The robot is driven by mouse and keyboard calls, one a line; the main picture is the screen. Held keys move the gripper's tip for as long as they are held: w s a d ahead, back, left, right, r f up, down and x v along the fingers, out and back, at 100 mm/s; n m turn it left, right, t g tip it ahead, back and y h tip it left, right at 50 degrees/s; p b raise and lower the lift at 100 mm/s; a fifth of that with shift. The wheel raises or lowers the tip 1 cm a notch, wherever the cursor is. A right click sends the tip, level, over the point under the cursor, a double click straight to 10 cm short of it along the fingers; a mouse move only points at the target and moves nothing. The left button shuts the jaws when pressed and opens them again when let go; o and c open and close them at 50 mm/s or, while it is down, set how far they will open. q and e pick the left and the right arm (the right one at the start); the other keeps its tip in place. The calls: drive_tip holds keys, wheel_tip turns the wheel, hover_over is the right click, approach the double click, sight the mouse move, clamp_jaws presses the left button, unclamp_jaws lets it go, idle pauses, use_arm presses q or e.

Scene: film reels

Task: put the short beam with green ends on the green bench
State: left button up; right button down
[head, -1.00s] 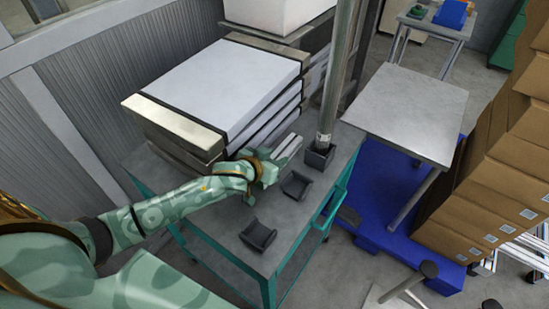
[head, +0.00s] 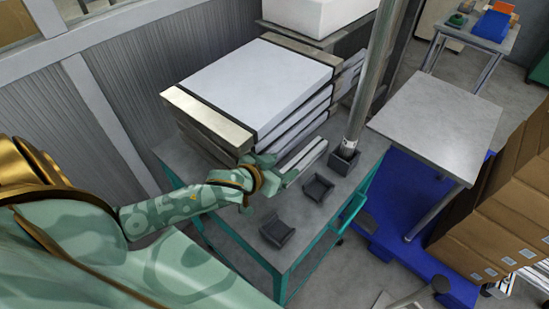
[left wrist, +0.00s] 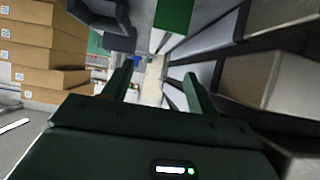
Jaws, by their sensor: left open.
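A green-framed bench (head: 308,222) with a grey top stands in the middle of the head view. My left gripper (head: 280,172) is over it, low beside the stack of white panels. Pale narrow bars (head: 308,157) show just beyond the gripper. In the left wrist view the gripper (left wrist: 160,80) is open, its dark green fingers apart with nothing clearly between them. A green block (left wrist: 175,16) with a pale length below it lies ahead of the fingers, possibly an end of the short beam. The whole beam cannot be made out. My right gripper is not in view.
Two dark cradles (head: 318,187) (head: 277,233) sit on the bench top. A grey post rises from a dark socket (head: 344,160) at its far edge. The panel stack (head: 262,82) crowds the gripper. A grey table (head: 440,115) and cardboard boxes (head: 500,225) stand to the right.

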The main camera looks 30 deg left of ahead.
use_arm(q)
drive_tip(key=shift+s+a+r, duration=0.1)
drive_tip(key=shift+s+r, duration=0.25)
drive_tip(key=shift+s, duration=0.3)
drive_tip(key=o, duration=0.4)
drive_tip(key=shift+s+r, duration=0.2)
drive_tip(key=shift+s, duration=0.1)
drive_tip(key=shift+c, duration=0.2)
drive_tip(key=s+d+r+n+y+p, duration=0.1)
drive_tip(key=s+d+n+y+p, duration=0.2)
drive_tip(key=d, duration=0.4)
drive_tip(key=n+y+b, duration=0.1)
drive_tip(key=y, duration=0.1)
approach(303, 158)
drive_tip(key=x, duration=0.3)
drive_tip(key=shift+w+f, duration=0.2)
drive_tip(key=b+x, duration=0.1)
drive_tip(key=x, duration=0.4)
drive_tip(key=shift+w+a, duration=0.1)
drive_tip(key=shift+w, duration=0.2)
drive_tip(key=shift+n, duration=0.3)
